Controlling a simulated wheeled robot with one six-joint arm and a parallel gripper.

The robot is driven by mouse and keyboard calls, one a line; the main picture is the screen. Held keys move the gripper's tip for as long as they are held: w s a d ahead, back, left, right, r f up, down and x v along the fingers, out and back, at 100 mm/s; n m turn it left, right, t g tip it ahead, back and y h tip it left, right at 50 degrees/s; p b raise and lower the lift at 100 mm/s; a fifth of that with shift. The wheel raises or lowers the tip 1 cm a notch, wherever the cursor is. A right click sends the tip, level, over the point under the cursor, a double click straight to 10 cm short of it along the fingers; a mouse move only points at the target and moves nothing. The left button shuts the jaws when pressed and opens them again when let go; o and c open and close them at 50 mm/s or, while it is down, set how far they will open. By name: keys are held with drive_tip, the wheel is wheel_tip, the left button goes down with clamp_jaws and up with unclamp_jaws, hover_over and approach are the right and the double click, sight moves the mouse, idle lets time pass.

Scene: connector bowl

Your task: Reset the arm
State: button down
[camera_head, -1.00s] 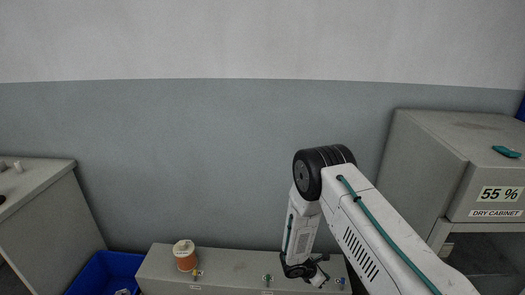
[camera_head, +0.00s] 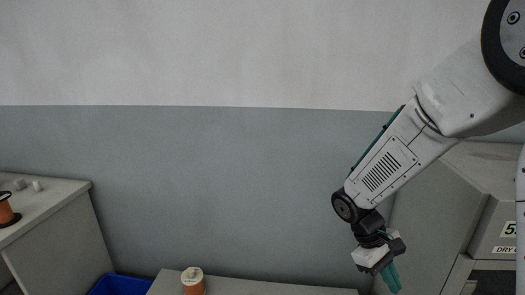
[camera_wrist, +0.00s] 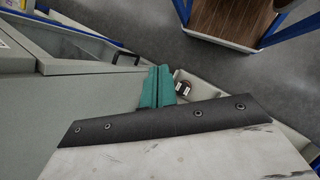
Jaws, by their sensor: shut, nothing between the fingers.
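My gripper (camera_head: 391,277) hangs at the lower right of the head view, at the end of my white arm. Its teal fingers point down and are together with nothing between them. In the wrist view the teal fingers (camera_wrist: 157,86) also show side by side, in front of grey cabinet surfaces. The gripper is in the air, clear of the bench top in the head view.
A dry cabinet (camera_head: 489,225) stands at the right, partly behind my arm. A low grey bench (camera_head: 245,287) holds an orange spool (camera_head: 193,283). A blue bin (camera_head: 122,286) is at lower left, beside a grey counter (camera_head: 50,190). The wall area at centre is free.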

drive_tip(key=s+a+r+m+t+y, duration=0.2)
drive_tip(key=s+r+m+t+y, duration=0.3)
drive_tip(key=s+r, duration=1.2)
drive_tip(key=shift+a+m+t, duration=0.3)
drive_tip(key=shift+a, duration=0.1)
drive_tip(key=shift+s, duration=0.1)
